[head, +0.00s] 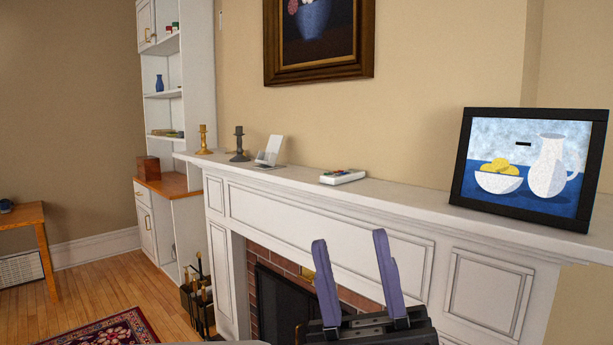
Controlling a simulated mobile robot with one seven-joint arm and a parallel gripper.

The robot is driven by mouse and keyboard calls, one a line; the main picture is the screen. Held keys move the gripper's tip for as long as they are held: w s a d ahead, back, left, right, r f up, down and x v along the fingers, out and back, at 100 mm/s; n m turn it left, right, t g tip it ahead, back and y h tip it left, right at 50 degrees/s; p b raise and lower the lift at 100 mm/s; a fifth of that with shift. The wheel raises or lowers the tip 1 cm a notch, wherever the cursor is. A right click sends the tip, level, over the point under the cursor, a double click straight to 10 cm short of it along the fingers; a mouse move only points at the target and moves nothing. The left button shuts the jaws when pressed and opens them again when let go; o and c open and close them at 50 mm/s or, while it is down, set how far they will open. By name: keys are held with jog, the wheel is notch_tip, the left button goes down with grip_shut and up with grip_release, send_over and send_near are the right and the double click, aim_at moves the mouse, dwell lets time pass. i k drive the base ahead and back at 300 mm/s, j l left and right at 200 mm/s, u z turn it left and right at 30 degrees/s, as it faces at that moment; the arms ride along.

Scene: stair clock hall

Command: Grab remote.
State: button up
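The remote (342,177) is a small white handset with a few coloured buttons. It lies flat on the white mantelpiece (408,194), near the middle of the shelf. My gripper (352,253) is at the bottom of the head view, with two purple fingers pointing up and spread wide apart. It is open, with nothing seen between the fingers. The fingertips appear below the remote in the picture, in front of the fireplace front, and do not touch the remote.
On the mantel left of the remote stand a white card holder (269,152), a dark candlestick (239,145) and a brass candlestick (203,140). A framed still-life picture (528,167) leans at the right. Fire tools (199,298) stand by the hearth. The shelf beside the remote is clear.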

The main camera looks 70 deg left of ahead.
aim_at(332, 179)
jog(key=u, duration=1.75)
